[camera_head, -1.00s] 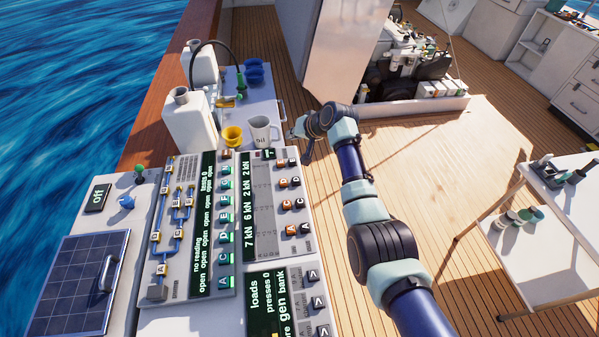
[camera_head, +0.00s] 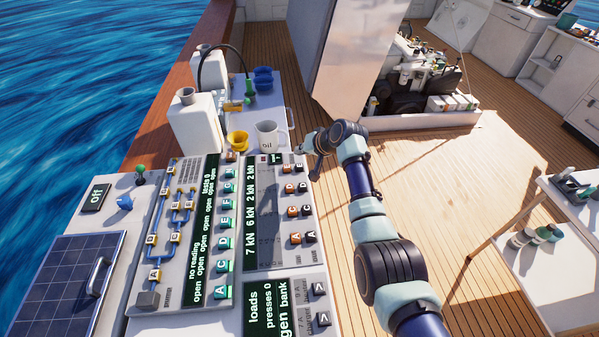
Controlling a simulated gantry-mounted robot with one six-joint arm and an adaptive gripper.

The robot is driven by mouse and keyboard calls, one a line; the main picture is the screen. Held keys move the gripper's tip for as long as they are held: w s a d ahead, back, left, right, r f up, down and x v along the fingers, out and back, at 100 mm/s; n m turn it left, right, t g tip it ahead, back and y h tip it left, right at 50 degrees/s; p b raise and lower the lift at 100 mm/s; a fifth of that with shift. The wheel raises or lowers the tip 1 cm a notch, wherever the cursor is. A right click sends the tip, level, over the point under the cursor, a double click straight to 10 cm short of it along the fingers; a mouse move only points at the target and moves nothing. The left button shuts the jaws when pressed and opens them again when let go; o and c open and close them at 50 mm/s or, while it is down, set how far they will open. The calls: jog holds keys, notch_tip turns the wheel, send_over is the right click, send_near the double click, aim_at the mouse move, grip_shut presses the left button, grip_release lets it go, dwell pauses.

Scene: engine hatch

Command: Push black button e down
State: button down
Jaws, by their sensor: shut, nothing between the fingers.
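The black button E (camera_head: 300,168) is at the top of the right-hand button column on the load panel (camera_head: 265,200), beside the orange button E (camera_head: 288,169). My gripper (camera_head: 315,175) is shut and empty. It points down just right of the black button E, near the panel's right edge. It appears apart from the button, but its height above the panel is hard to tell. The fingertips are small and dark, and partly hidden by the wrist.
Black button D (camera_head: 302,187) and orange button D (camera_head: 289,188) sit just below. A white mug (camera_head: 267,134), a yellow cup (camera_head: 237,142) and white jugs (camera_head: 196,124) stand above the panel. The wooden deck (camera_head: 430,185) to the right is open.

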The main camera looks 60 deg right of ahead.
aim_at(298, 164)
jog(key=shift+f+b, duration=0.6)
jog(key=shift+f, duration=1)
jog(key=shift+f, duration=0.45)
jog(key=shift+f+b, duration=0.8)
jog(key=shift+f, duration=0.05)
dwell(0.7)
jog(key=shift+r, duration=0.1)
jog(key=shift+r+p, duration=1.15)
jog(key=shift+r, duration=0.05)
jog(key=shift+r+p, duration=2.15)
jog(key=shift+r, duration=0.35)
jog(key=shift+r, duration=0.1)
